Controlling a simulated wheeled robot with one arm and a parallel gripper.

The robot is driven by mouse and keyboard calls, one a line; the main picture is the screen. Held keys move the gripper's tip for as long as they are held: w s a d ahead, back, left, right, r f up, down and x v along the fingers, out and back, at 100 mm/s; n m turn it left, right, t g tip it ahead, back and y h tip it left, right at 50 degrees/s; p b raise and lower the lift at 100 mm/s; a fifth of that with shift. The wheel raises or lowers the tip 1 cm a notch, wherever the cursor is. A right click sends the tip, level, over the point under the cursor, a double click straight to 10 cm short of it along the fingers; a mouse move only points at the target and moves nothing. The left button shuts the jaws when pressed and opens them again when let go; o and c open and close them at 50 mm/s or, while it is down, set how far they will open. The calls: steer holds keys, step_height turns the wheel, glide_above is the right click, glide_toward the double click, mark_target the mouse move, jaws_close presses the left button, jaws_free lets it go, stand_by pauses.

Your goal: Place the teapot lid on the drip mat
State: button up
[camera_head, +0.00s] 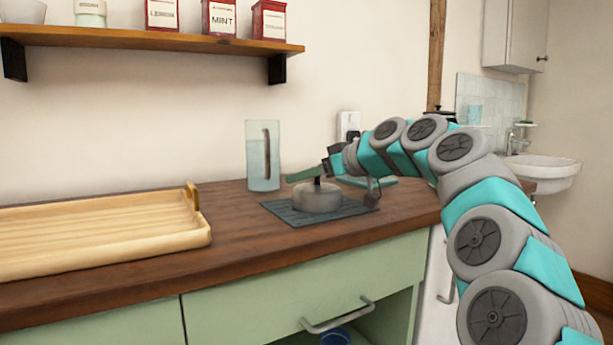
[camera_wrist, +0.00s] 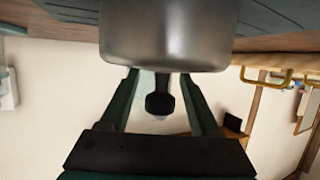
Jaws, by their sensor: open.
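The teapot lid (camera_head: 317,198) looks like a squat grey metal piece with a black knob on top. It sits upright on the dark slatted drip mat (camera_head: 283,211) on the counter. The wrist view shows its metal side (camera_wrist: 168,40), its black knob (camera_wrist: 160,105) and part of the mat (camera_wrist: 275,14). My gripper (camera_head: 305,175) is just above the lid. In the wrist view my gripper's fingers (camera_wrist: 159,85) stand apart on either side of the knob, with gaps between them and it. The far side of the lid is hidden.
A glass pitcher (camera_head: 262,160) stands behind the mat to the left. A wooden tray (camera_head: 90,240) takes up the left of the counter (camera_head: 235,240). A shelf (camera_head: 150,40) with tins hangs above.

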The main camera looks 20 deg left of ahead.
steer(key=shift+r, duration=0.2)
steer(key=v, duration=1.2)
